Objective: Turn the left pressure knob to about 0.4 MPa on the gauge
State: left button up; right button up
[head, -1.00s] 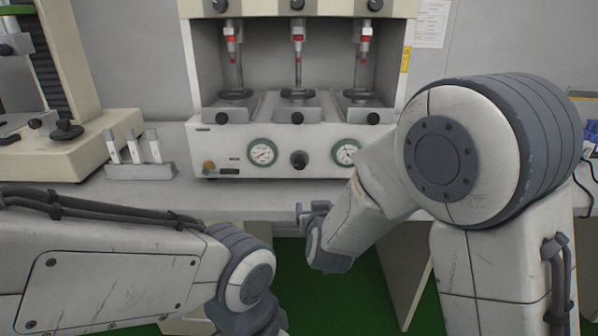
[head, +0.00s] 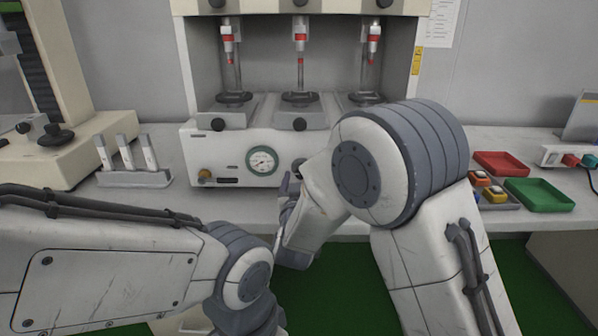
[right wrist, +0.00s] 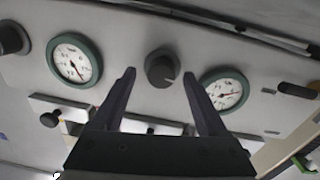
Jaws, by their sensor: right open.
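The left pressure knob (right wrist: 161,68) is dark and round on the machine's pale front panel. In the head view it is mostly hidden behind my right gripper (head: 289,188). In the right wrist view, which appears upside down, the open fingers (right wrist: 159,76) stand on either side of the knob; contact cannot be told. The green-rimmed left gauge (head: 262,160) is left of the knob in the head view and shows at right in the wrist view (right wrist: 222,90). Its exact reading is too small to tell. My left gripper is not in view; only its arm shows.
A second gauge (right wrist: 74,60) and another dark knob (right wrist: 12,38) show in the wrist view. Red (head: 501,163) and green (head: 540,194) trays lie on the right bench. A rack (head: 135,178) stands left of the machine. Shelves with knobs (head: 300,124) jut above the panel.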

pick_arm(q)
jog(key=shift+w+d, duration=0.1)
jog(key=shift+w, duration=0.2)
pick_arm(e)
jog(key=shift+w, duration=0.5)
jog(key=shift+a, duration=0.15)
grip_shut()
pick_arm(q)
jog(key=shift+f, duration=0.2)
pick_arm(e)
jog(key=m+b, duration=0.3)
jog(key=m, duration=0.1)
jog(key=shift+f, duration=0.2)
jog(key=m+b, duration=0.4)
jog(key=m, duration=0.1)
jog(key=shift+m+b, duration=0.4)
jog(key=m+b, duration=0.3)
jog(key=m+y+b, duration=0.1)
jog(key=m+b, duration=0.2)
jog(key=shift+g, duration=0.3)
pick_arm(q)
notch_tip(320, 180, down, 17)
jog(key=b, duration=0.3)
jog(key=shift+b, duration=0.4)
pick_arm(e)
jog(key=shift+d+r+m, duration=0.1)
jog(key=shift+d+m, duration=0.1)
jog(key=shift+m, duration=1.6)
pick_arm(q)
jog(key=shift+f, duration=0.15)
